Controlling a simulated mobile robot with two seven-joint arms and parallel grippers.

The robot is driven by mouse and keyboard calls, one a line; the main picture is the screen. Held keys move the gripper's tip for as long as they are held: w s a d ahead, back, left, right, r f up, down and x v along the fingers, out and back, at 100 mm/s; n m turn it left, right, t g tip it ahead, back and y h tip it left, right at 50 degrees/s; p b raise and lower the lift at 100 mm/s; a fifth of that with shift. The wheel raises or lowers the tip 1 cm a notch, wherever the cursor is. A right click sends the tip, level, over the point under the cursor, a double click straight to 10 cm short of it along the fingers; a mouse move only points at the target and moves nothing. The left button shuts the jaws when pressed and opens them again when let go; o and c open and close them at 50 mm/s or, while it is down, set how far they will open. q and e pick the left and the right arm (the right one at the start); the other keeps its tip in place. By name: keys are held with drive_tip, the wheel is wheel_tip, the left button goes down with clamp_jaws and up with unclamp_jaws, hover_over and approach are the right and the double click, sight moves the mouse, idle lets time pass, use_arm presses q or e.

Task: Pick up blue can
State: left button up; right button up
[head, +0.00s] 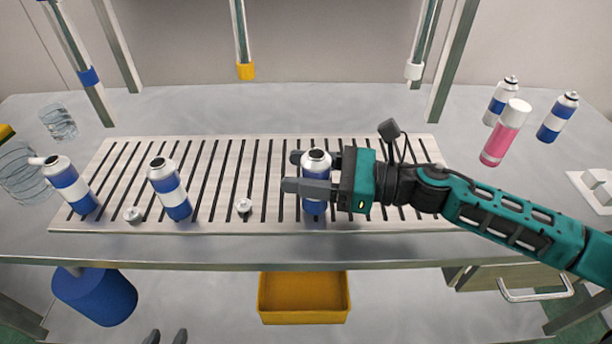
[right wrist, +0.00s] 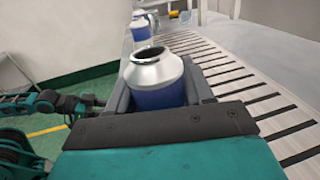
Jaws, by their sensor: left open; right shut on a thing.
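A blue can with a silver open top (head: 316,165) stands upright on the slatted rack, between the fingers of my right gripper (head: 291,171). That gripper is shut on it, coming in from the right. In the right wrist view the blue can (right wrist: 157,78) sits between the jaws, its open rim facing up. Two more blue cans with white bands stand on the rack, one left of the middle (head: 170,188) and one at the far left (head: 68,185), which has a white piece at its top.
Small silver caps lie on the slatted rack (head: 226,222). Two blue-and-white cans and a pink can (head: 505,132) stand at the right; clear glasses (head: 58,122) stand at the left. Posts rise behind the rack. A yellow bin (head: 303,297) sits below the table edge.

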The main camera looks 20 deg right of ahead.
wheel_tip(320, 180, up, 18)
drive_tip(key=p, duration=0.3)
drive_tip(key=d+f+m+t+h, duration=0.4)
drive_tip(key=f+m+t+h, duration=0.1)
drive_tip(key=f+h, duration=0.3)
drive_tip(key=d+f+m+t+h, duration=0.3)
drive_tip(key=f+m+t+h, duration=0.1)
drive_tip(key=f+m+h, duration=0.3)
drive_tip(key=shift+s+d+f+m+t+h, duration=0.3)
drive_tip(key=shift+d+f+t+h, duration=0.1)
drive_tip(key=shift+h, duration=0.1)
drive_tip(key=shift+a, duration=0.1)
idle(0.3)
